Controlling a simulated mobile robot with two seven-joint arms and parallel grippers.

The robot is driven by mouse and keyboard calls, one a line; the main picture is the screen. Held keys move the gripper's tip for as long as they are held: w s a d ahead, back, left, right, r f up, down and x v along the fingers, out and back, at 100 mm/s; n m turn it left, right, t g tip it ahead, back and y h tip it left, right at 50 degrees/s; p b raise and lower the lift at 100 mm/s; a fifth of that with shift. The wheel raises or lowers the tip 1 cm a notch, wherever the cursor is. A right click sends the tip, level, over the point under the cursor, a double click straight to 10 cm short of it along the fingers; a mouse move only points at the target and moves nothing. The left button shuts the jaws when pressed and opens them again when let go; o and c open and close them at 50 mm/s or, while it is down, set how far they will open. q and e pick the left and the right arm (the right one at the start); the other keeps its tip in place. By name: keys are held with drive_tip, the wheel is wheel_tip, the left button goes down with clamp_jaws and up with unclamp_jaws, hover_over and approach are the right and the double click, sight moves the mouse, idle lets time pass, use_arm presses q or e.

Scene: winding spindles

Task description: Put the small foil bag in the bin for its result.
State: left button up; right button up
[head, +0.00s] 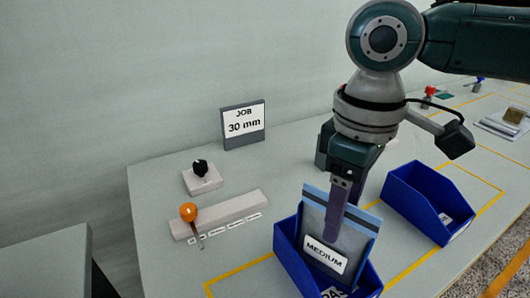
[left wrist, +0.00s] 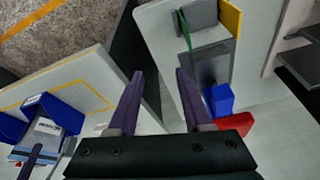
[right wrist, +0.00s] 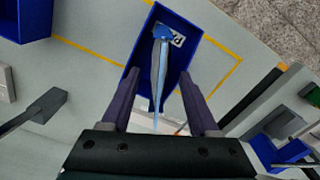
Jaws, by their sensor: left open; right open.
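A grey-blue foil bag (head: 350,239) labelled MEDIUM stands upright, slightly tilted, in the front blue bin (head: 284,240). Its upper part sticks out above the rim. The bin's label is partly hidden and begins "PAS". My right gripper (head: 341,222) is at the bag's top; one finger shows in front of it. In the right wrist view the right gripper (right wrist: 156,90) is open, with the bag (right wrist: 159,75) edge-on between and beyond its fingers. My left gripper (left wrist: 158,75) is open and empty, away from the bag. No bag labelled small shows.
A second blue bin (head: 425,205) stands to the right, inside a yellow outline. A sign (head: 243,124) reads JOB 30 mm. An orange-knobbed tool (head: 189,213) stands at a pale block (head: 235,211), near a black piece on a stand (head: 202,181).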

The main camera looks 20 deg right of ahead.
wheel_tip(320, 180, up, 12)
drive_tip(key=p, duration=0.1)
drive_tip(key=s+a+f+n+t+y, duration=0.1)
drive_tip(key=s+a+f+y, duration=0.1)
drive_tip(key=s+a+f, duration=0.3)
drive_tip(key=s+a+f+t+y, duration=0.1)
drive_tip(key=a+f, duration=0.3)
drive_tip(key=a, duration=0.2)
use_arm(q)
drive_tip(key=shift+r, duration=0.7)
use_arm(e)
drive_tip(key=s+d+f+m+t+h, duration=0.1)
drive_tip(key=s+d+f+m+h, duration=0.1)
drive_tip(key=s+d, duration=0.5)
drive_tip(key=shift+s+d+f+m+t+h, duration=0.3)
drive_tip(key=shift+s+f+m+h, duration=0.15)
drive_tip(key=shift+s+m, duration=0.75)
drive_tip(key=shift+s, duration=0.1)
